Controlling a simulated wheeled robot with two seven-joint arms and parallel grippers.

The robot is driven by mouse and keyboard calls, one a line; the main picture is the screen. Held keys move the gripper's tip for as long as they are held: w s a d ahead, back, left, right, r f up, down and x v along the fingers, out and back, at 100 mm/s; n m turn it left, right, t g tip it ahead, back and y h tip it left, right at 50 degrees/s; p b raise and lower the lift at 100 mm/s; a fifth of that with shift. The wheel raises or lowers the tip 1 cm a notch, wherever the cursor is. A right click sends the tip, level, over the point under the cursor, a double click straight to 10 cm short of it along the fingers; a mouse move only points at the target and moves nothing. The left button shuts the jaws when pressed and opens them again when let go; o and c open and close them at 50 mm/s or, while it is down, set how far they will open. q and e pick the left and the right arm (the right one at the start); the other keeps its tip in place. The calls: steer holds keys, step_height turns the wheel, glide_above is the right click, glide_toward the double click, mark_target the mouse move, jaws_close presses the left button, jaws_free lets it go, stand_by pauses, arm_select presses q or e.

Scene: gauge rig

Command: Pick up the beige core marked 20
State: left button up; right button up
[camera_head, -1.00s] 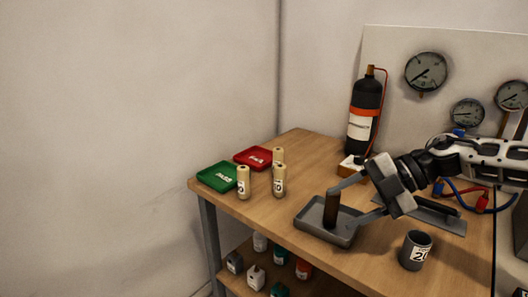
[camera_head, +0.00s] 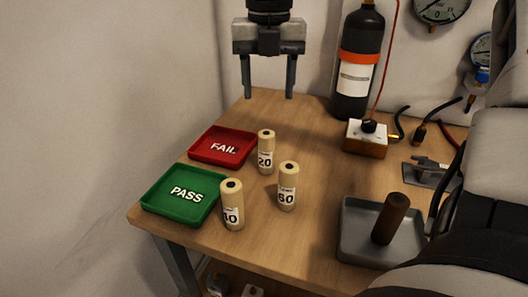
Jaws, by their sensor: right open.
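The beige core marked 20 (camera_head: 266,158) stands upright on the wooden table, beside the right edge of the red FAIL tray. It is the farthest back of three beige cores. My right gripper (camera_head: 269,96) is open and empty, with its two fingers pointing down. In the picture it shows directly above the core marked 20, with a clear gap between fingertips and core. My left gripper is not in view.
A core marked 60 (camera_head: 288,192) and another core (camera_head: 232,216), its number partly turned away, stand in front. The green PASS tray (camera_head: 150,201) and red FAIL tray (camera_head: 194,150) lie left. A black cylinder (camera_head: 352,95), switch box (camera_head: 352,136) and grey tray (camera_head: 352,245) with a brown rod stand right.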

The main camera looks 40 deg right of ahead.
mark_target(266, 133)
step_height(266, 133, down, 9)
steer(key=shift+w+a+f, duration=0.1)
jaws_close()
stand_by(0.5)
